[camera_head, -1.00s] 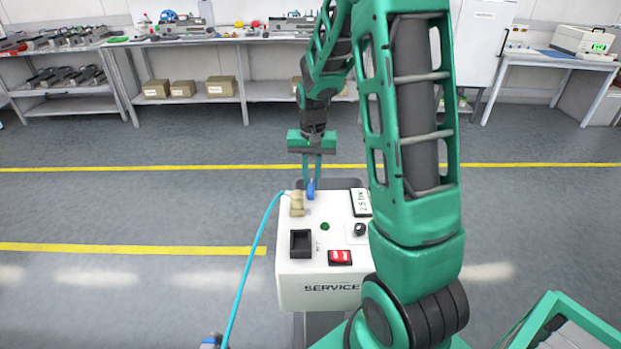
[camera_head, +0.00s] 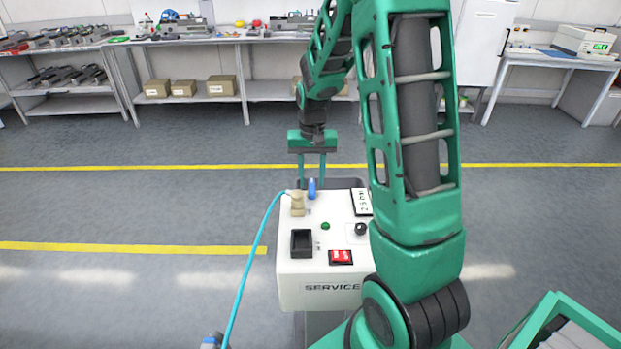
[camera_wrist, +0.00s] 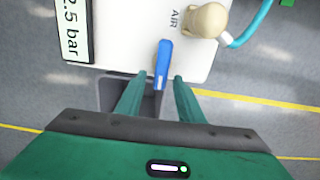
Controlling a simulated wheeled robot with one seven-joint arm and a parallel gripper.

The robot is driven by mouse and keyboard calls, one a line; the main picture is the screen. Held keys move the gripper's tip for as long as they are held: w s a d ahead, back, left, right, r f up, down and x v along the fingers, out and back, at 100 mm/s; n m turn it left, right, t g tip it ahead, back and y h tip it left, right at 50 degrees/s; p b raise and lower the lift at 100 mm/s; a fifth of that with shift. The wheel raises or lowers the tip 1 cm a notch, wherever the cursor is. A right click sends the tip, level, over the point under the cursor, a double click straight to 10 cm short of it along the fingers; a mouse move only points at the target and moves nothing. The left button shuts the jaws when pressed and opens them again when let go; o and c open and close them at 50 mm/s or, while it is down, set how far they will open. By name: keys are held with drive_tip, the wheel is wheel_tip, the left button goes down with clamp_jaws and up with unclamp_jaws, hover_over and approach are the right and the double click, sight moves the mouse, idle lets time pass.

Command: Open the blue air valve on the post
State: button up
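The blue air valve handle (camera_head: 311,189) is on the white top of the service post (camera_head: 322,220), near its far edge. In the wrist view the handle (camera_wrist: 163,62) points roughly along my fingers, beside the "AIR" label (camera_wrist: 174,18). My gripper (camera_head: 311,182) points down at the post's far edge. Its fingers are apart, one on each side of the handle's end. In the wrist view my fingertips (camera_wrist: 160,75) show a gap to the handle on both sides. The handle's base is not clear.
A tan air fitting (camera_head: 297,203) with a cyan hose (camera_head: 254,245) sits just left of the handle. The "2.5 bar" plate (camera_head: 361,202), a black knob (camera_head: 360,230), a red switch (camera_head: 340,257) and a black socket (camera_head: 301,243) share the top.

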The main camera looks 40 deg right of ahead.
sight(312, 180)
wheel_tip(312, 180, up, 11)
drive_tip(key=shift+f, duration=0.15)
idle(0.4)
idle(0.4)
drive_tip(key=s+a+r, duration=0.1)
drive_tip(key=s+a, duration=0.1)
drive_tip(key=s, duration=2.7)
drive_tip(key=shift+a+r, duration=0.2)
drive_tip(key=shift+a, duration=0.1)
drive_tip(key=shift+w, duration=0.15)
drive_tip(key=shift+w+f, duration=0.25)
drive_tip(key=shift+w, duration=0.25)
